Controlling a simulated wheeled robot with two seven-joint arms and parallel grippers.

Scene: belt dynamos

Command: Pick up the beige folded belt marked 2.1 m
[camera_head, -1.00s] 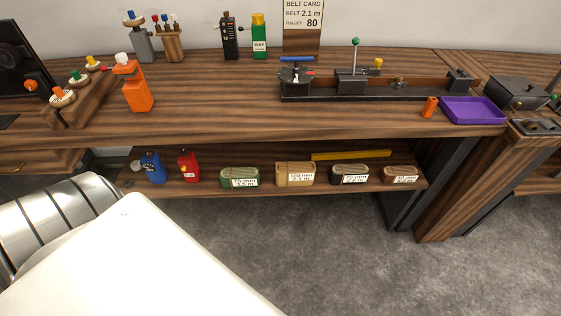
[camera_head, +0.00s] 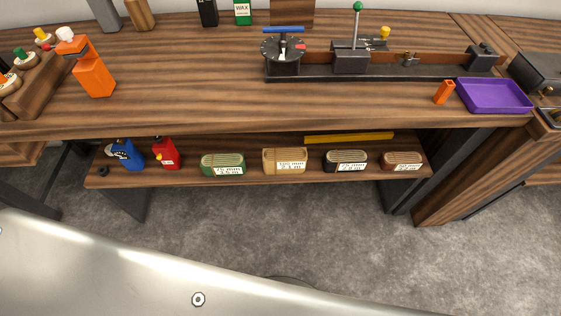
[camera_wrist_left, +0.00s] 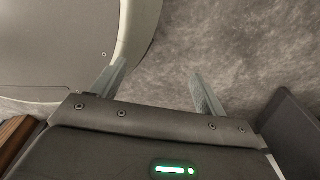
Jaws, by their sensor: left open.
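The beige folded belt (camera_head: 284,161) sits on the lower shelf under the bench in the head view, with a white label on its front. A green folded belt (camera_head: 222,164) lies to its left, and a black-sided belt (camera_head: 346,161) and a brown belt (camera_head: 403,161) lie to its right. My left gripper (camera_wrist_left: 157,85) shows in the left wrist view with its two fingers apart, over grey floor and with nothing between them. The gripper itself is not visible in the head view. My right gripper is in no view.
The shelf (camera_head: 250,176) also holds a blue bottle (camera_head: 126,155), a red bottle (camera_head: 165,154) and a yellow bar (camera_head: 349,137). The bench top (camera_head: 200,100) overhangs it. Open floor lies before the shelf.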

